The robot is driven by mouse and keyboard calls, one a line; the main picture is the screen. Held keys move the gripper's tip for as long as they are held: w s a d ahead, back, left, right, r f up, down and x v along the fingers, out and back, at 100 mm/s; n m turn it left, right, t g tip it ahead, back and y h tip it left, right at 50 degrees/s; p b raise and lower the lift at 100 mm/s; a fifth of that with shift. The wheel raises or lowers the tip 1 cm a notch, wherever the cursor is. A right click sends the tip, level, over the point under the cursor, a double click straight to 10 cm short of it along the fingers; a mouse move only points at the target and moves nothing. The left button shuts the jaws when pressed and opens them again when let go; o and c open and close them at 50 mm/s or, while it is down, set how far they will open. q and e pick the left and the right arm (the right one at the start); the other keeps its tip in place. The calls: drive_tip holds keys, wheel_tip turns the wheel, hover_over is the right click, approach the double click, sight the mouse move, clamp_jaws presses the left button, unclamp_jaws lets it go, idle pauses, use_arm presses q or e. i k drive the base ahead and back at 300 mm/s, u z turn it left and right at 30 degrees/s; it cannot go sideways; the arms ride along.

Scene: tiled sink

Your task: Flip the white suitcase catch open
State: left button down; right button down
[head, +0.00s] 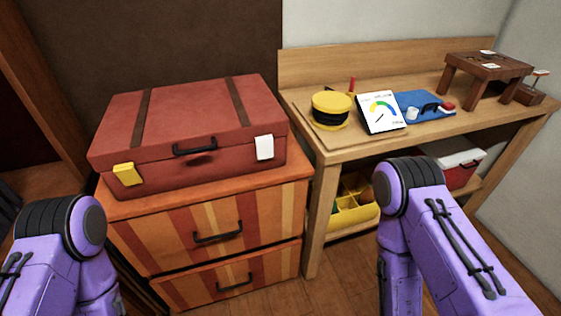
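A closed red suitcase (200,118) with two brown straps and a black handle (195,147) lies on top of an orange striped drawer cabinet. The white catch (264,147) is on the right part of its front face, hanging flat over the lid seam. A yellow catch (127,174) is on the left part of the front. Both my purple arms show at the bottom of the head view, one at the lower left and one at the lower right. Neither gripper shows in the head view.
The cabinet (185,240) has two drawers with black handles. To the right, a wooden bench (322,147) holds a yellow-and-black round object (331,110), a white gauge card (381,112), a blue item (425,105) and a small brown table (488,67). A yellow bin (352,208) sits below.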

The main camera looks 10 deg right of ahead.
sight(265, 144)
drive_tip(key=k, duration=0.75)
drive_tip(key=u, duration=0.75)
drive_tip(key=i, duration=0.5)
